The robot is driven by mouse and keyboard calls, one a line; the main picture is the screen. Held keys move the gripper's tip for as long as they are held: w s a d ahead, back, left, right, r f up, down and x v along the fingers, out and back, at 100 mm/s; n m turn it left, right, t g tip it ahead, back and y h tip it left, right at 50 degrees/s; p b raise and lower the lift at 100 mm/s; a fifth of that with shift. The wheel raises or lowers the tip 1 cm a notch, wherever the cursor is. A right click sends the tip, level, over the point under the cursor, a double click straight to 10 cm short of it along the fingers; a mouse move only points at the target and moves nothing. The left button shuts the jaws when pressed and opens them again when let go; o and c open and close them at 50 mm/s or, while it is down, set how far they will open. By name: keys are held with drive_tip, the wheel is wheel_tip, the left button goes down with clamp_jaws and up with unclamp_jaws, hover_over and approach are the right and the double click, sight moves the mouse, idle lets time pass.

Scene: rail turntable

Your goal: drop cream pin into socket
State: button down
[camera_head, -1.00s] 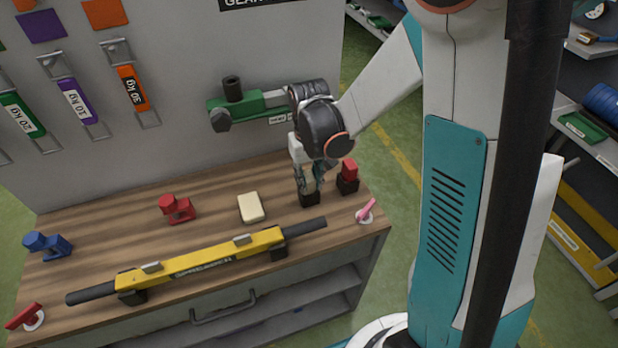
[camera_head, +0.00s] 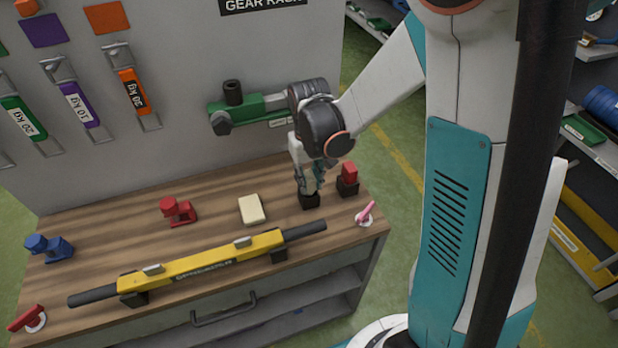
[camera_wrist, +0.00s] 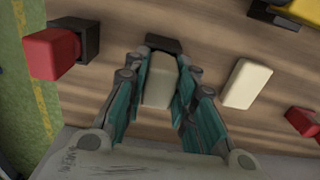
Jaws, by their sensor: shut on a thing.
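My gripper (camera_head: 312,188) points down over the right part of the workbench, directly at a small black socket (camera_head: 309,201). In the wrist view its teal fingers (camera_wrist: 163,85) are shut on a cream pin (camera_wrist: 158,88). The far end of the pin is close to the black socket (camera_wrist: 164,45), which shows just beyond it. I cannot tell whether the pin's end is inside the socket or just above it. The fingers hide most of the pin in the head view.
A red block in a black socket (camera_head: 348,184) stands close right of my gripper. A cream block (camera_head: 251,209) lies to the left. A yellow bar (camera_head: 220,260) runs along the bench front. A pink-handled piece (camera_head: 366,212) is near the right edge. A green fixture (camera_head: 240,112) is behind.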

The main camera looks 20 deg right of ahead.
drive_tip(key=shift+r+p, duration=2.15)
drive_tip(key=shift+r, duration=0.95)
wheel_tip(320, 180, up, 5)
drive_tip(key=p, duration=0.3)
